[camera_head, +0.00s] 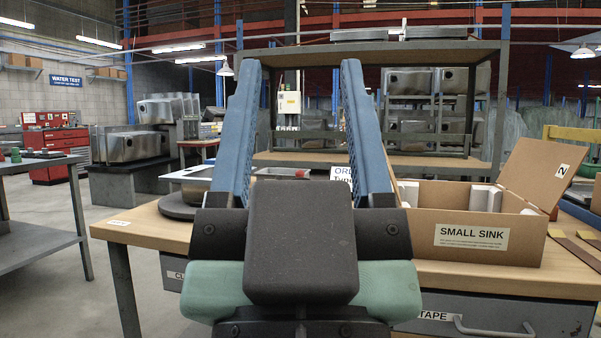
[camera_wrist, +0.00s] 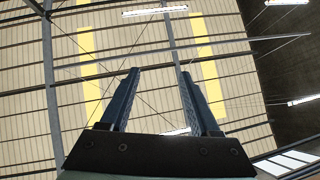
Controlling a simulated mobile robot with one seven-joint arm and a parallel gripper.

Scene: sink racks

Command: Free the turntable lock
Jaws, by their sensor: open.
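A dark round disc, which looks like the turntable (camera_head: 178,206), lies on the left part of the wooden bench, partly hidden behind my gripper. A metal sink part sits on or just behind it. No lock can be made out on it. My gripper (camera_head: 300,75) stands upright close to the head camera, its two blue fingers wide apart with nothing between them. In the wrist view my gripper (camera_wrist: 157,75) points up at the ceiling, open and empty.
An open cardboard box (camera_head: 470,222) labelled SMALL SINK stands on the bench (camera_head: 135,222) at right. Drawers (camera_head: 490,318) are below the bench top. A shelf (camera_head: 390,55) with metal sinks rises behind. A grey table (camera_head: 35,240) stands at far left, with open floor between.

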